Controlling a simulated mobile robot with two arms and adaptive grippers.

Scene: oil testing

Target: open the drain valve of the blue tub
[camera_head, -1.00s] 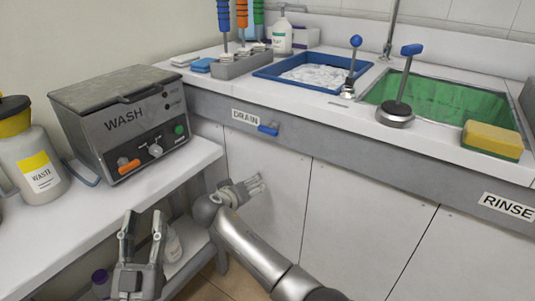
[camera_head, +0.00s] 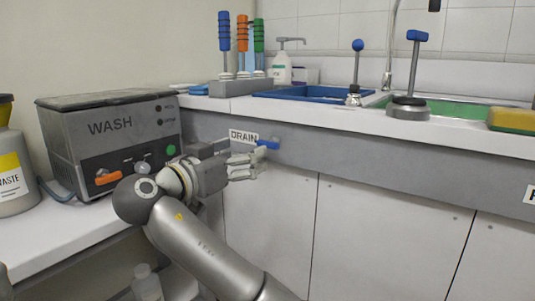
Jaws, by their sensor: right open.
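The drain valve has a blue handle (camera_head: 269,145) on the grey front edge of the counter, just right of the DRAIN label (camera_head: 243,136). The handle points sideways. The blue tub (camera_head: 310,94) sits in the counter above and to the right; its inside is mostly hidden at this low angle. My right gripper (camera_head: 257,163) is open, its fingers pointing right, just below and left of the blue handle. I cannot tell whether a fingertip touches the handle. My left gripper is not visible.
The WASH machine (camera_head: 110,128) stands on the lower white bench at left, close to my right arm. A waste container (camera_head: 14,172) stands further left. Blue-knobbed levers (camera_head: 357,70) and a green basin (camera_head: 462,108) are on the counter. Cabinet fronts (camera_head: 270,220) below are flat and clear.

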